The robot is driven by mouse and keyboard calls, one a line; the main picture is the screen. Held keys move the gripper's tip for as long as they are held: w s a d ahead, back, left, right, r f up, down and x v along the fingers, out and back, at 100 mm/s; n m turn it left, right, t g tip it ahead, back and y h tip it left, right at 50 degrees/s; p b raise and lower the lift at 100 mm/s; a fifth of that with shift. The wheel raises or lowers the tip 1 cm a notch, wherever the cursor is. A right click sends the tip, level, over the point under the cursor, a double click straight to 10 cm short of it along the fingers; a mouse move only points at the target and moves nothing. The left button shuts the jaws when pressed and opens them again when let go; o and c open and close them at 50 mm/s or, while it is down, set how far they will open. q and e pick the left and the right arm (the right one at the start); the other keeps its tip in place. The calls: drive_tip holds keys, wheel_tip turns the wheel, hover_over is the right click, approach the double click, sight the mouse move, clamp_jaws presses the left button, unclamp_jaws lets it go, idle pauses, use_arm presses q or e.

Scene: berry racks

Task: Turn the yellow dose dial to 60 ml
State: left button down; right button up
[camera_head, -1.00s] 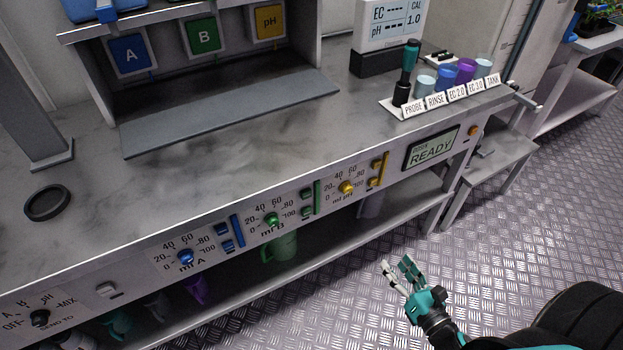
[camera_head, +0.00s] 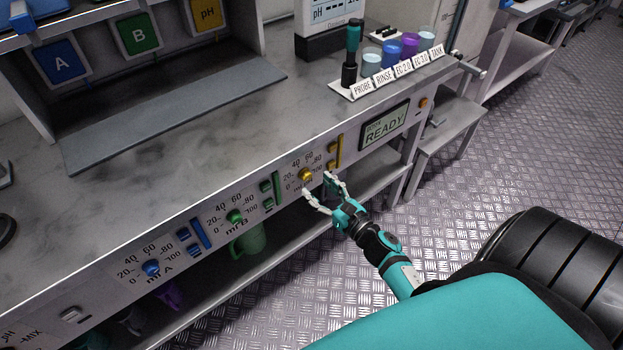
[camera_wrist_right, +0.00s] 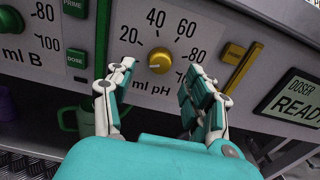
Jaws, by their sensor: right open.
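The yellow dose dial (camera_head: 305,175) is a round knob on the front panel, with a scale from 0 to 100 around it. In the right wrist view the yellow dial (camera_wrist_right: 160,61) sits above the label "ml pH", beyond and between the fingertips. Its pointer mark is too small to read surely. My right gripper (camera_head: 317,186) is open and empty, its fingers pointing at the dial from the front and slightly below. In the right wrist view the right gripper (camera_wrist_right: 158,85) has a finger on each side, apart from the dial. My left gripper is not in view.
Left of it are the green dial (camera_head: 235,216) and the blue dial (camera_head: 151,268). A yellow prime bar (camera_head: 336,150) and the READY display (camera_head: 385,127) are to the right. A green mug (camera_head: 249,241) stands on the shelf below. The bench edge overhangs the panel.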

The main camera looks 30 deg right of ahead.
sight(309, 178)
drive_tip(key=shift+w+a, duration=0.15)
drive_tip(key=shift+w, duration=1.65)
clamp_jaws()
